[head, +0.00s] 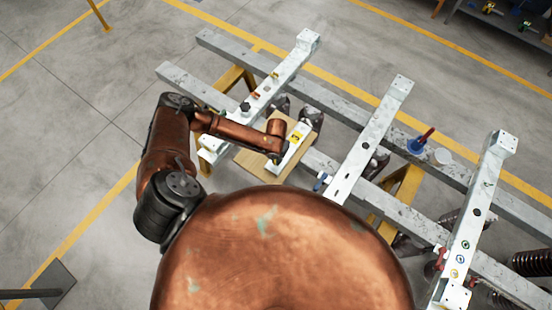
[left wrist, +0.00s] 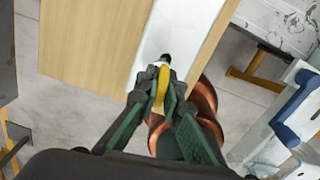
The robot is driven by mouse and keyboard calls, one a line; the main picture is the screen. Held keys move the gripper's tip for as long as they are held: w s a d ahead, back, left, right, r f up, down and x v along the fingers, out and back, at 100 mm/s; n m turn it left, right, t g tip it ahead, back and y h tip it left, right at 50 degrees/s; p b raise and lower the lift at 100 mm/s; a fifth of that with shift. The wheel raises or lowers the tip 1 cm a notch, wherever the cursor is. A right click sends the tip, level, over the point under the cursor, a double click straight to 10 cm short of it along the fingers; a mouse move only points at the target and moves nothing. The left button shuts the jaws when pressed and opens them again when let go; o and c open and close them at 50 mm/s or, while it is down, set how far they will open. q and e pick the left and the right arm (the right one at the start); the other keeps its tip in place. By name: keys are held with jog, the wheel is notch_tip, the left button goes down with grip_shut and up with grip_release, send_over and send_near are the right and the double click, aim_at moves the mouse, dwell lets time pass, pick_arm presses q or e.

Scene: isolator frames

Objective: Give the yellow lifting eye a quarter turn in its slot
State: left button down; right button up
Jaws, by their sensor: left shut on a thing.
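The yellow lifting eye (left wrist: 162,86) shows in the left wrist view, upright between the green fingers of my left gripper (left wrist: 160,98), which is shut on it. It stands at a white bar (left wrist: 172,30), where a dark slot end (left wrist: 165,58) shows just beyond the eye. The rest of the slot is hidden by the eye and fingers. In the head view my left gripper (head: 276,156) is over the near end of the white bar (head: 298,132), which lies on a wooden board (head: 250,163). The eye cannot be made out there. My right gripper is not in view.
Pale crossbars (head: 372,140) lie over long grey rails. A blue dish (head: 415,146) with a red handle and a white cup (head: 443,156) sit on a rail to the right. A small blue part (head: 321,182) is near the board.

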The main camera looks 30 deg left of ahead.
pick_arm(q)
jog(key=shift+m, duration=0.6)
jog(key=c, duration=2)
grip_release()
